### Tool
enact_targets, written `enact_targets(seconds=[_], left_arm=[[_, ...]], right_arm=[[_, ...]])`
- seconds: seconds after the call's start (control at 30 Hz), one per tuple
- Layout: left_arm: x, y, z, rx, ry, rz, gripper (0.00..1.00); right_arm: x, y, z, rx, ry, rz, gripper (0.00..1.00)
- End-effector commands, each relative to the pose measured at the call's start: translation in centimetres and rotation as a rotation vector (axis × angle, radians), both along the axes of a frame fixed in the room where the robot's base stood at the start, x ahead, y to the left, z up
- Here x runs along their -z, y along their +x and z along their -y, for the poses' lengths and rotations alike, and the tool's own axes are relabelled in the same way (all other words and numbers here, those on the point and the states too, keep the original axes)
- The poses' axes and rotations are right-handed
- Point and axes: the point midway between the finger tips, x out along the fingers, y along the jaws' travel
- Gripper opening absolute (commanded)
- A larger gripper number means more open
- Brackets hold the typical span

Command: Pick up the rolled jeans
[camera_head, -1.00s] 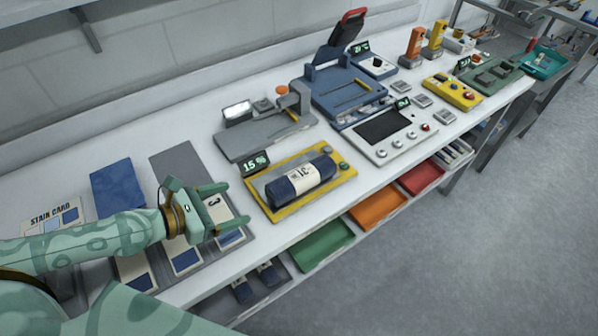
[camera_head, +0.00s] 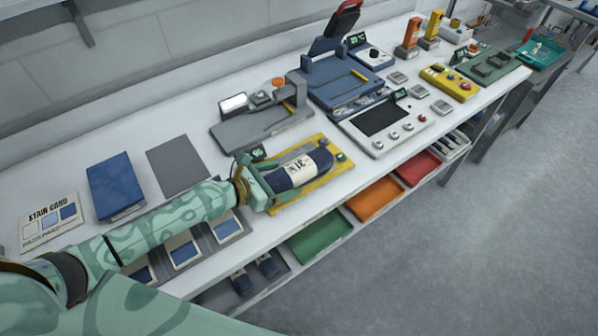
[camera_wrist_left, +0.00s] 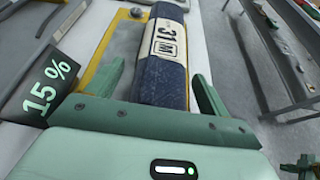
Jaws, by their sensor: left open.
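The rolled jeans (camera_head: 302,170) are a dark blue roll with a cream band marked 31, lying on a yellow-framed grey tray (camera_head: 335,183) on the bench. My left gripper (camera_head: 279,176) is open at the roll's near left end. In the left wrist view the roll (camera_wrist_left: 163,75) lies between the two green fingers of the gripper (camera_wrist_left: 160,88), with a gap on the left side. Part of the roll's near end is hidden by the gripper body in the head view.
A display reading 15% (camera_wrist_left: 42,93) stands close beside the left finger. A grey stand device (camera_head: 262,122) is behind the tray, and a white control panel (camera_head: 385,125) is to its right. Green (camera_head: 320,236) and orange (camera_head: 374,198) bins sit under the bench edge.

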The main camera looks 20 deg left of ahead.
Motion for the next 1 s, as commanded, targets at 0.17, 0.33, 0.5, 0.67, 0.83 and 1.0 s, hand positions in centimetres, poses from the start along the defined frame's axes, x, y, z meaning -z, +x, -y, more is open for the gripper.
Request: enact_targets(seconds=[0.17,0.33,0.5,0.67,0.83,1.0], left_arm=[[0.0,0.0,0.0,0.0,0.001,-0.001,0.8],[0.0,0.0,0.0,0.0,0.0,0.0,0.33],[-0.1,0.0,0.0,-0.001,-0.001,0.002,0.16],[-0.3,0.0,0.0,-0.001,-0.001,0.002,0.16],[-1.7,0.0,0.0,-0.002,-0.003,0.003,0.16],[-5.4,0.0,0.0,-0.002,-0.003,0.005,0.16]], right_arm=[[-0.1,0.1,0.0,0.0,0.0,0.001,0.0],[-0.1,0.1,0.0,0.0,-0.001,0.001,0.0],[-0.1,0.1,0.2,-0.001,-0.003,0.001,0.0],[-0.2,0.1,0.4,-0.002,-0.005,0.002,0.0],[-1.3,0.2,0.5,-0.002,-0.006,0.005,0.0],[-4.3,0.5,0.5,-0.002,-0.007,0.012,0.0]])
